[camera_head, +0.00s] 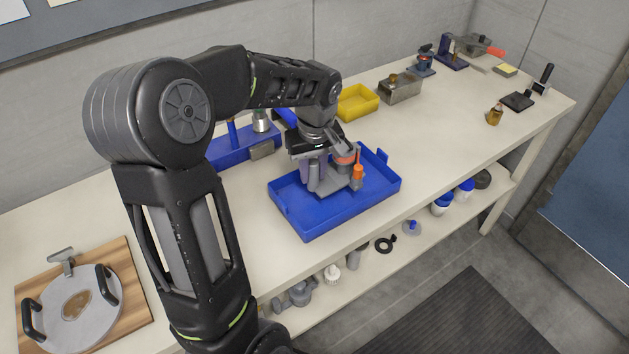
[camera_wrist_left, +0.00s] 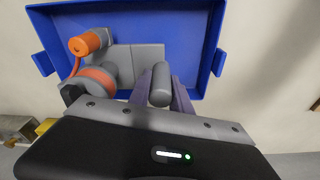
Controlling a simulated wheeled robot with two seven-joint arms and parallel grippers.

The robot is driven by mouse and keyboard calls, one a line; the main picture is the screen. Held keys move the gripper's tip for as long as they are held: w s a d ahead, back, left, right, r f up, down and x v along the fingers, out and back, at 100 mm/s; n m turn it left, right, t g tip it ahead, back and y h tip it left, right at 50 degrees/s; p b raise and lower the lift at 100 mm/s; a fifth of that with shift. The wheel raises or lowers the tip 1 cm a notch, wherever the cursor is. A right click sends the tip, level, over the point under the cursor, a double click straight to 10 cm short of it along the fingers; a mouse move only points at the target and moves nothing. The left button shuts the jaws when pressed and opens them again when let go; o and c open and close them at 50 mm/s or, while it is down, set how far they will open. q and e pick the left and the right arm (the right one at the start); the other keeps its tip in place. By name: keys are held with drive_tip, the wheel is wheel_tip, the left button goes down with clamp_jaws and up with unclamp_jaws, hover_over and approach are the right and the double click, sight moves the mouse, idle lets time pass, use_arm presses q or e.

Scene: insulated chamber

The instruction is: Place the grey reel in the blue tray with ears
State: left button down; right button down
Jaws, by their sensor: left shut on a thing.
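The blue tray with ears (camera_head: 345,210) lies on the bench in the middle of the head view; it also fills the upper part of the left wrist view (camera_wrist_left: 195,35). The grey reel (camera_head: 352,178), with an orange band and orange crank knob, is inside the tray outline; it also shows in the left wrist view (camera_wrist_left: 120,65). My left gripper (camera_head: 315,178) points down over the tray, its fingers (camera_wrist_left: 163,92) shut on the reel's upright grey cylinder. I cannot tell whether the reel's base touches the tray floor. My right gripper is out of view.
A blue stand (camera_head: 228,150) is close behind the tray's left side. A yellow bin (camera_head: 357,102) and a metal box (camera_head: 401,90) stand behind it. A wooden board with a round plate (camera_head: 82,300) lies at far left.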

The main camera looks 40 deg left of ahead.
sight(313, 183)
use_arm(q)
drive_tip(key=shift+f, duration=1.85)
drive_tip(key=shift+f, duration=0.1)
drive_tip(key=shift+f, duration=0.15)
drive_tip(key=c, duration=1.2)
unclamp_jaws()
drive_tip(key=shift+r, duration=0.2)
drive_tip(key=r, duration=0.4)
drive_tip(key=d+r, duration=0.1)
drive_tip(key=r, duration=0.7)
drive_tip(key=shift+s+d, duration=0.15)
drive_tip(key=shift+s, duration=0.25)
drive_tip(key=shift+f, duration=0.1)
